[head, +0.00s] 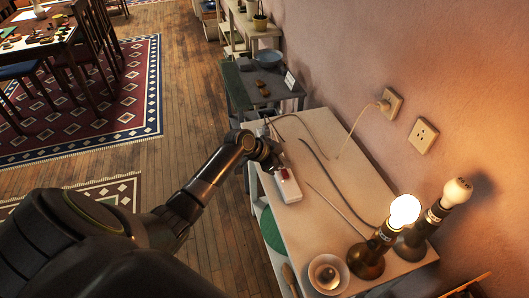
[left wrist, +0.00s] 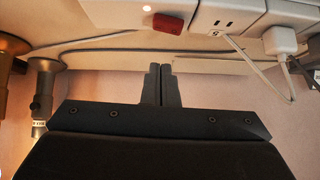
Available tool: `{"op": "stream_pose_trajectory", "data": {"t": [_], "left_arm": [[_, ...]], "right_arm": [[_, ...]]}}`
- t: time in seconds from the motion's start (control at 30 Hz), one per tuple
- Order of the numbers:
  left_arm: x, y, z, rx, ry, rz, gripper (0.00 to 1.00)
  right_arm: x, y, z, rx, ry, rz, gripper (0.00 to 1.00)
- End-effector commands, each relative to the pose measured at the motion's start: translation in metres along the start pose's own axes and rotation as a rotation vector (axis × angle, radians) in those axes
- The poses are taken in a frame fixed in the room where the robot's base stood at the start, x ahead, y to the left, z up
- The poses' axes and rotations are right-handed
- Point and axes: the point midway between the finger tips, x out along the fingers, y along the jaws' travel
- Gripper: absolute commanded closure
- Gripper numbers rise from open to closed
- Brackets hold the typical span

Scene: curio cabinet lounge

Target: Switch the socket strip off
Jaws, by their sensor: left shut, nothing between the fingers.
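The white socket strip (head: 289,189) lies on the pale narrow table along the wall. Its red switch (head: 283,174) is at the end near my left gripper (head: 277,163). In the left wrist view the strip (left wrist: 230,17) runs along the top, with the red switch (left wrist: 168,23) left of a socket. My left gripper (left wrist: 161,85) is shut and empty there, its fingertips below the switch in the picture and apart from it. I cannot tell which way the switch is tipped. A white plug (left wrist: 285,40) sits in the strip. My right gripper is in neither view.
A lit lamp (head: 404,212) and a lamp with an unlit bulb (head: 457,191) stand at the table's near end, beside a small bowl (head: 328,273). Cords cross the tabletop (head: 335,205). Two wall sockets (head: 391,104) (head: 423,136) are above. Wooden floor lies open to the left.

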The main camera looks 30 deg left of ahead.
Motion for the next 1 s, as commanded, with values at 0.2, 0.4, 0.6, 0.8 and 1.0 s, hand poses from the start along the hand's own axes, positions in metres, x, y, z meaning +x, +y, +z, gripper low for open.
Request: {"op": "stream_pose_trajectory", "data": {"t": [0.2, 0.4, 0.6, 0.8, 1.0], "left_arm": [[-0.033, 0.003, -0.004, 0.003, 0.000, -0.002, 1.00], [-0.067, 0.007, -0.003, 0.003, -0.001, -0.003, 1.00], [-0.092, 0.010, -0.003, 0.001, -0.002, -0.002, 1.00], [-0.102, 0.012, -0.004, 0.000, -0.001, 0.000, 1.00], [-0.102, 0.012, -0.004, -0.001, -0.001, 0.000, 1.00]], "right_arm": [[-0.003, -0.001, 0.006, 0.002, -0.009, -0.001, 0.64], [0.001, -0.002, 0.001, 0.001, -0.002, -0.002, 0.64], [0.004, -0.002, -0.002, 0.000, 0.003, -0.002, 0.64], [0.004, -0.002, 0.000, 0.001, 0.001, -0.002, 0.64], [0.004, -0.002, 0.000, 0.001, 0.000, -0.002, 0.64]]}}
